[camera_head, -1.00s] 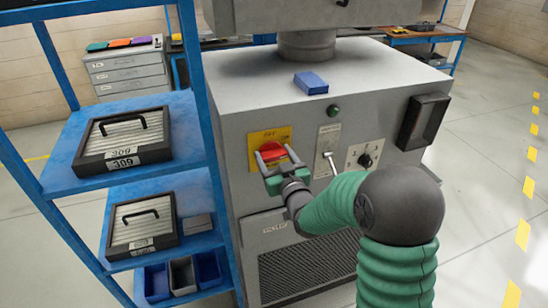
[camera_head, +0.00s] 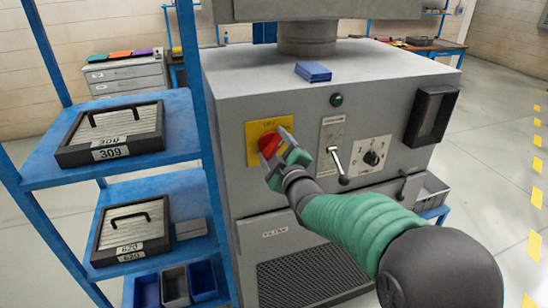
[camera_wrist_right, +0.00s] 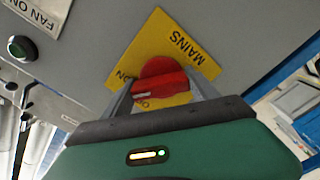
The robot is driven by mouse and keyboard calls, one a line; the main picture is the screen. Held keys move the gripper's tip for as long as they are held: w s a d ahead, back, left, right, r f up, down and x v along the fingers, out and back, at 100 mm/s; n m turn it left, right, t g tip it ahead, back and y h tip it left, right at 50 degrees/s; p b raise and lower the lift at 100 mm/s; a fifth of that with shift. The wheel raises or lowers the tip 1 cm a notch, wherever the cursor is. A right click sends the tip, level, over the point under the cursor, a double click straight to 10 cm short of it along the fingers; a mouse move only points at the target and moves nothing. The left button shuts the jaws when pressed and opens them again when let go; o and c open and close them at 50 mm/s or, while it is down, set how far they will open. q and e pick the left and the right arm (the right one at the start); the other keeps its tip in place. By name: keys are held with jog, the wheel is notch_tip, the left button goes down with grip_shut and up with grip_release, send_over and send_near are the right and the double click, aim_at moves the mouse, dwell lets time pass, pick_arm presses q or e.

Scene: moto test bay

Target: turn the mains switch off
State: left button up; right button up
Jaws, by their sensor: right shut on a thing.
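The mains switch is a red rotary knob (camera_head: 268,145) on a yellow plate (camera_head: 255,131) on the grey machine's front. In the right wrist view the red knob (camera_wrist_right: 160,76) sits between the two fingers, on the yellow plate (camera_wrist_right: 193,62) lettered "MAINS". The letters "ON" show beside the left finger. My right gripper (camera_head: 277,147) is shut on the knob, one finger on each side; it also shows in the right wrist view (camera_wrist_right: 161,90). The fingers partly cover the knob in the head view. My left gripper is out of view.
Right of the plate are a lever (camera_head: 337,163), a black dial (camera_head: 371,157) and a green button (camera_head: 336,99). A blue box (camera_head: 313,72) lies on the machine's top. A blue shelf (camera_head: 185,130) with lidded cases stands close on the left.

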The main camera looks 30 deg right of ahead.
jog(key=n+b, duration=0.2)
jog(key=f+n+b, duration=0.1)
jog(key=n+b, duration=0.2)
jog(key=shift+a, duration=0.15)
jog(key=shift+n+b, duration=1.3)
jog(key=o, duration=1.4)
jog(key=shift+a+r, duration=0.1)
jog(key=shift+r, duration=0.1)
jog(key=shift+c, duration=0.2)
jog(key=shift+r, duration=0.1)
